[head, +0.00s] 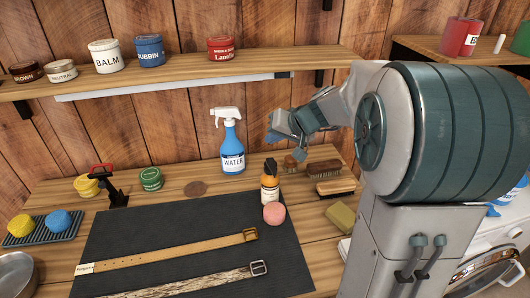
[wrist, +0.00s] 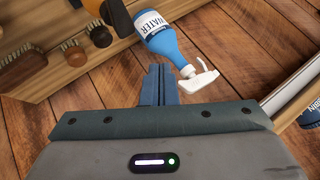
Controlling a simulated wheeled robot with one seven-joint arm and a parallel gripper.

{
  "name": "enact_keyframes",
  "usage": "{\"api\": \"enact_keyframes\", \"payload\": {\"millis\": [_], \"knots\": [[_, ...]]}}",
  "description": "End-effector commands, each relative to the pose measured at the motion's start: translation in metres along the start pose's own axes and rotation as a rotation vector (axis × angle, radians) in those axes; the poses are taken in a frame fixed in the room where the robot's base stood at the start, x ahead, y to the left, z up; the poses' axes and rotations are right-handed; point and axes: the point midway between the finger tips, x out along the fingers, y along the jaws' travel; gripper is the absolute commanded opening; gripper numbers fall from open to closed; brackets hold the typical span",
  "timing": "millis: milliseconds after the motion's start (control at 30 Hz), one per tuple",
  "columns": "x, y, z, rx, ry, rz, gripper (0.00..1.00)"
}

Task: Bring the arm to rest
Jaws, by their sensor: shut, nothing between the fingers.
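My gripper (head: 274,136) is raised above the bench in the head view, just right of the blue spray bottle. In the wrist view its two fingers (wrist: 158,72) are together with nothing between them. The blue spray bottle (head: 232,150), labelled WATER with a white trigger head, stands upright on the bench behind the mat. It also shows in the wrist view (wrist: 163,38), beyond and to the right of the fingertips. My gripper appears apart from the bottle and from the bench.
A dark mat (head: 190,225) holds two straps, an amber bottle (head: 270,182) and a pink ball-like item (head: 274,213). Brushes (head: 324,168) lie below and right of my gripper. A shelf (head: 180,72) with several tins runs along the plank wall. A washing machine (head: 490,270) stands at right.

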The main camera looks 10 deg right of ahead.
Motion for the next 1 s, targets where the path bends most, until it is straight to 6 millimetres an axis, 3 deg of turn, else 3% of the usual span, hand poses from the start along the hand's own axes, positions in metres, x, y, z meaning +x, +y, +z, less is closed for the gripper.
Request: {"api": "enact_keyframes", "payload": {"millis": [167, 267, 500, 700, 833, 1000], "knots": [[-0.003, -0.004, 0.005, -0.006, -0.011, 0.004, 0.00], [-0.012, -0.013, 0.026, -0.028, -0.052, 0.020, 0.00], [-0.059, -0.032, 0.124, -0.117, -0.230, 0.154, 0.00], [-0.099, -0.017, 0.198, -0.182, -0.326, 0.327, 0.00], [-0.117, -0.003, 0.226, -0.209, -0.347, 0.420, 0.00], [-0.128, 0.007, 0.241, -0.224, -0.353, 0.480, 0.00]]}}
